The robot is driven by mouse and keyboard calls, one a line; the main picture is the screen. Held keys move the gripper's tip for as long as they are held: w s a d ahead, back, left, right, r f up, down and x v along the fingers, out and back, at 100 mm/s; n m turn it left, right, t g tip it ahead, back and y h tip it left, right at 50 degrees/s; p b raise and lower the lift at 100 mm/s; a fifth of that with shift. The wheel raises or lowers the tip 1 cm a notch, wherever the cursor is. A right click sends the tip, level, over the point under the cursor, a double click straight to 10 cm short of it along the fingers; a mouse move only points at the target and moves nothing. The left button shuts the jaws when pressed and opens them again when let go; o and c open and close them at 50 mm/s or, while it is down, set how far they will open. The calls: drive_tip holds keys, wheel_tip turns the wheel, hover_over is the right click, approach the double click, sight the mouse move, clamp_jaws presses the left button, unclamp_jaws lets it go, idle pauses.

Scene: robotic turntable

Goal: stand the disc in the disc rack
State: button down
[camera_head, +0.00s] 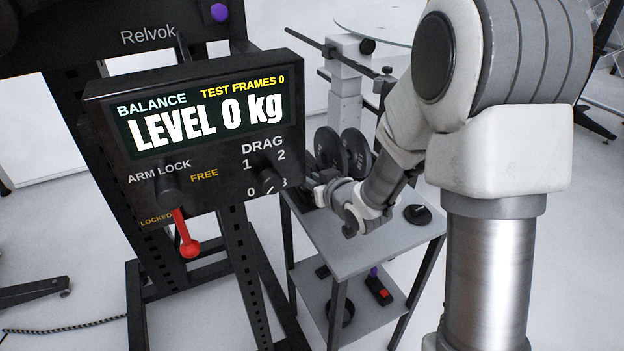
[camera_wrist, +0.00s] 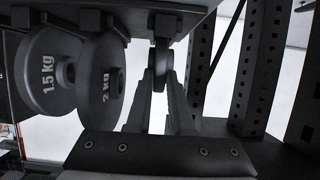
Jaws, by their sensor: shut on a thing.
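My gripper (camera_wrist: 160,82) is shut on a dark disc (camera_wrist: 159,62), seen edge-on between the two fingers in the wrist view. The disc's upper part in that view meets a grey rack edge (camera_wrist: 115,7); I cannot tell whether it sits in a slot or is only close to it. A disc marked 2 kg (camera_wrist: 101,82) and one marked 1.5 kg (camera_wrist: 50,72) stand to the left of it in the rack. In the head view, two dark discs (camera_head: 328,148) (camera_head: 357,152) show behind my gripper (camera_head: 322,188), whose fingertips are hard to make out.
The discs are at a grey two-tier table (camera_head: 395,240) with a small black knob (camera_head: 418,213) on top. A red and black item (camera_head: 379,290) lies on the lower shelf. A black balance panel (camera_head: 195,130) on a dark frame stands close on the left.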

drive_tip(key=shift+f, duration=0.2)
drive_tip(key=c, duration=0.7)
unclamp_jaws()
drive_tip(key=shift+f, duration=0.15)
drive_tip(key=shift+s, duration=0.15)
